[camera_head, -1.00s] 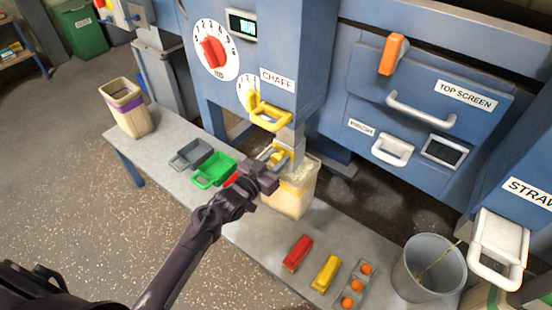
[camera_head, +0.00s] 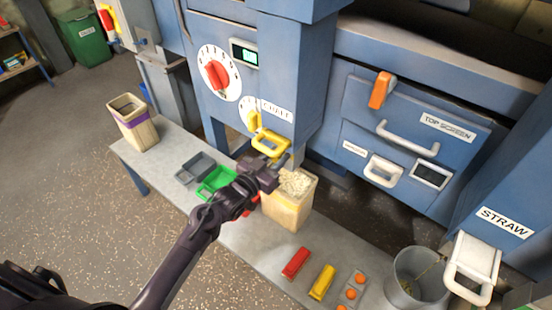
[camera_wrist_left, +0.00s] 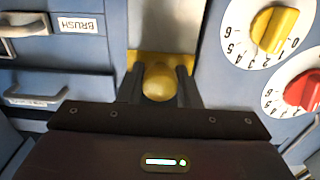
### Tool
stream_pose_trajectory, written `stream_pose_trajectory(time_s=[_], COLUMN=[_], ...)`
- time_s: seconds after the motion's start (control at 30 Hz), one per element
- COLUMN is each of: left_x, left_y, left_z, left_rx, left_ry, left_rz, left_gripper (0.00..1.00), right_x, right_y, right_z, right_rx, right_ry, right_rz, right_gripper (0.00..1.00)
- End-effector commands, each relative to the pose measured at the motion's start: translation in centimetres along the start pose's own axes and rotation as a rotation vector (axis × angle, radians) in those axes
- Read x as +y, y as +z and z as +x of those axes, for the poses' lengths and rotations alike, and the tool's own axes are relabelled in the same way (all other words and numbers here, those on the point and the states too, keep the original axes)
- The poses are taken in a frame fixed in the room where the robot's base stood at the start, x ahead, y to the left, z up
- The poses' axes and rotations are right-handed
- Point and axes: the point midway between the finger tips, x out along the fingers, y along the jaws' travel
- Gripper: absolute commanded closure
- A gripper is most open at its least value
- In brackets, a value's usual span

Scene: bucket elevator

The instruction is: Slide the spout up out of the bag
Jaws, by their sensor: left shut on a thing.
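The cream bag (camera_head: 287,208) stands upright on the bench under the CHAFF housing, its open top full of pale chaff (camera_head: 298,182). My left gripper (camera_head: 281,163) is beside and above the bag's rim. In the left wrist view its fingers (camera_wrist_left: 157,88) are shut on the yellow round knob (camera_wrist_left: 157,80) of the spout, with a yellow plate behind it. In the head view my gripper hides most of the spout, which looks raised to about the bag's top; I cannot tell whether its lower end is clear of the rim. My right gripper is not in view.
Grey (camera_head: 195,166) and green (camera_head: 214,182) trays lie left of the bag. Red (camera_head: 296,263) and yellow (camera_head: 322,282) blocks and a metal bucket (camera_head: 418,278) are to the right.

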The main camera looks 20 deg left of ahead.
Motion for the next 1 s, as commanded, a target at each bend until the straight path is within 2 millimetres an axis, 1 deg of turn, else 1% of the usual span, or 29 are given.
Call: stream_pose_trajectory(time_s=[0.03, 0.4, 0.43, 0.57, 0.6, 0.87, 0.97, 1.0], left_x=[-0.1, -0.1, -0.1, -0.1, -0.1, 0.0, 0.0, 0.0], left_y=[-0.9, -1.1, -1.1, -1.0, -0.9, -0.7, -0.6, -0.5], left_z=[0.1, 0.1, 0.1, 0.1, 0.1, -0.1, -0.9, -1.5], left_rx=[0.007, 0.013, 0.013, 0.009, 0.008, 0.003, 0.002, 0.001], left_ry=[-0.001, -0.002, -0.002, -0.002, -0.001, -0.001, -0.001, -0.001], left_rz=[0.001, 0.003, 0.003, 0.002, 0.002, 0.001, 0.001, 0.001], left_gripper=[1.0, 1.0, 0.66, 0.49, 0.47, 0.47, 0.47, 0.47], right_x=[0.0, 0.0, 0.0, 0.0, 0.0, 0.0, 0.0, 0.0], right_y=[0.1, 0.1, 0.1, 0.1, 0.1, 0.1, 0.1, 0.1], right_z=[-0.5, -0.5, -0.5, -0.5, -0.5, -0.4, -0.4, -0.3], right_rx=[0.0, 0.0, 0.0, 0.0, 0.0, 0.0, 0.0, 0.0], right_ry=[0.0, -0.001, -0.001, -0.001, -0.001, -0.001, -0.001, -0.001], right_rz=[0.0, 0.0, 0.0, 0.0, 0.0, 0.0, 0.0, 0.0], right_gripper=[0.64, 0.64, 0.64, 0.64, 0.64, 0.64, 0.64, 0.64])
